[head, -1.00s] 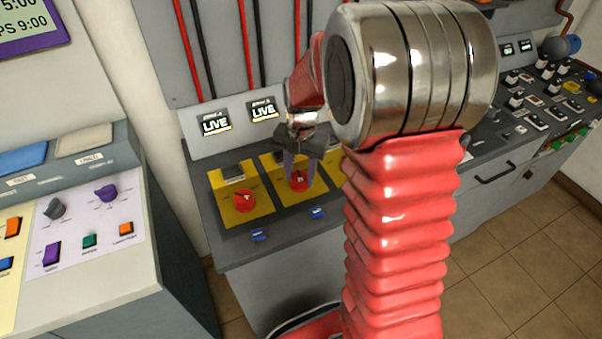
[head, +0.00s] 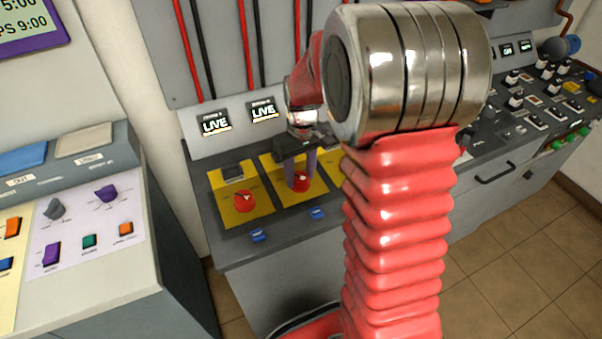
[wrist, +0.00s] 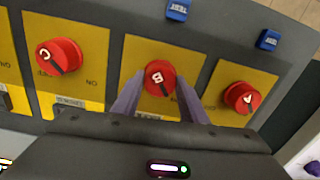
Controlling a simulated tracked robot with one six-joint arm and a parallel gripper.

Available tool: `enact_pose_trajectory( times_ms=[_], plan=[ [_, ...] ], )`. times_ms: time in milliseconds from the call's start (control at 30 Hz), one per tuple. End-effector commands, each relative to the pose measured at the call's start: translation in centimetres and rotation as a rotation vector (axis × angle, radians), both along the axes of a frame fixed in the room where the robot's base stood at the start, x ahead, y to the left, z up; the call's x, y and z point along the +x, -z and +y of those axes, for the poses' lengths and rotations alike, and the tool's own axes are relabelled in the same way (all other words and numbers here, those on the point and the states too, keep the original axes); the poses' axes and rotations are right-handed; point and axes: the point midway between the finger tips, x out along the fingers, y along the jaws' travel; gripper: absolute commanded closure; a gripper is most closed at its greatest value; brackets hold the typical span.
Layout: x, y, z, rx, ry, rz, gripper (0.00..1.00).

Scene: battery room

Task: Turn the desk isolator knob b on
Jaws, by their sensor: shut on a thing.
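Knob b is a red round knob with a white letter B (wrist: 159,78) on a yellow plate (wrist: 190,52), in the middle of the wrist view. In the head view knob b (head: 301,182) sits on the desk's second yellow plate from the left. My gripper (head: 301,167) reaches down onto it from above. In the wrist view its two purple fingers (wrist: 159,92) stand on either side of the knob, shut on it. A dark pointer mark on the knob slants toward the lower right. The plate's lower part is hidden by my gripper.
Red knob A (wrist: 242,97) and red knob C (wrist: 59,56) sit close on either side. Blue TEST buttons (wrist: 177,10) lie along the desk's front edge. Two displays read LIVE (head: 215,122) behind the knobs. My red arm hides the desk to the right.

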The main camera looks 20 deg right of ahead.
Motion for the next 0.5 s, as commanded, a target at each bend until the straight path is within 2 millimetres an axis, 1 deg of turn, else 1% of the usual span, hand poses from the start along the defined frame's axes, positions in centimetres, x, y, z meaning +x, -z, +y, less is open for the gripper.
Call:
enact_pose_trajectory(
  times_ms=[200, 500],
  plan=[
    [-0.05, -0.01, 0.06, 0.001, -0.085, 0.002, 0.83],
    [-0.05, 0.00, 0.02, 0.001, -0.112, 0.002, 0.83]
  ],
)
